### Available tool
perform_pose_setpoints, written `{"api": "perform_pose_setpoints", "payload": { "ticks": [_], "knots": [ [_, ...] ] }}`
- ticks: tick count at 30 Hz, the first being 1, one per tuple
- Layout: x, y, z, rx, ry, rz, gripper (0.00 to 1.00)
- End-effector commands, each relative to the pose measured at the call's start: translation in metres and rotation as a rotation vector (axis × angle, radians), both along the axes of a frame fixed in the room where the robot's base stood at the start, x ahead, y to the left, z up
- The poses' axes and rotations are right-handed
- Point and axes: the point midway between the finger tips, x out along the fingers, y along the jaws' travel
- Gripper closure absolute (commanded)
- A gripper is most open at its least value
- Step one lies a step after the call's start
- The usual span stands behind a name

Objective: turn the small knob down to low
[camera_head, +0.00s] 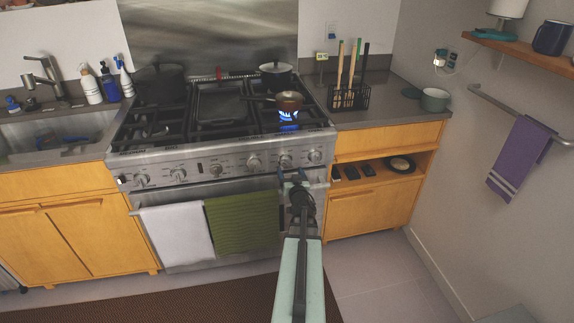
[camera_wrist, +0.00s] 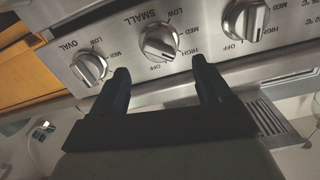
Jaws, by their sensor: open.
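The small knob (camera_wrist: 160,42) is a silver dial on the steel front panel, with SMALL, LOW, MED, HIGH and OFF printed around it. The lettering is upside down in the wrist view. I cannot tell its exact setting. In the head view it is the second knob from the right (camera_head: 285,161). My gripper (camera_wrist: 160,66) is open and empty, with a dark finger on either side of this knob's line, a little short of it. In the head view my gripper (camera_head: 293,175) is just below the knob.
The oval knob (camera_wrist: 89,68) and another knob (camera_wrist: 245,19) flank it closely. A blue flame (camera_head: 288,115) burns under a small copper pan (camera_head: 289,101). White (camera_head: 177,232) and green (camera_head: 243,222) towels hang on the oven handle, left of my arm.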

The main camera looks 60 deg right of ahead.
Motion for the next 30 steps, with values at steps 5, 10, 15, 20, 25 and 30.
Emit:
{"api": "perform_pose_setpoints", "payload": {
  "ticks": [5, 10, 15, 20, 25, 30],
  "knots": [
    [0.023, -0.025, -0.001, 0.000, 0.000, -0.001, 0.22],
    [0.038, -0.039, -0.001, -0.001, 0.001, 0.000, 0.22],
    [0.045, -0.046, 0.000, -0.001, 0.001, 0.000, 0.22],
    [0.047, -0.047, 0.000, 0.000, 0.001, -0.001, 0.22],
    [0.047, -0.047, 0.000, 0.000, 0.001, -0.001, 0.22],
    [0.047, -0.047, 0.000, 0.000, 0.001, -0.001, 0.35]
  ]
}}
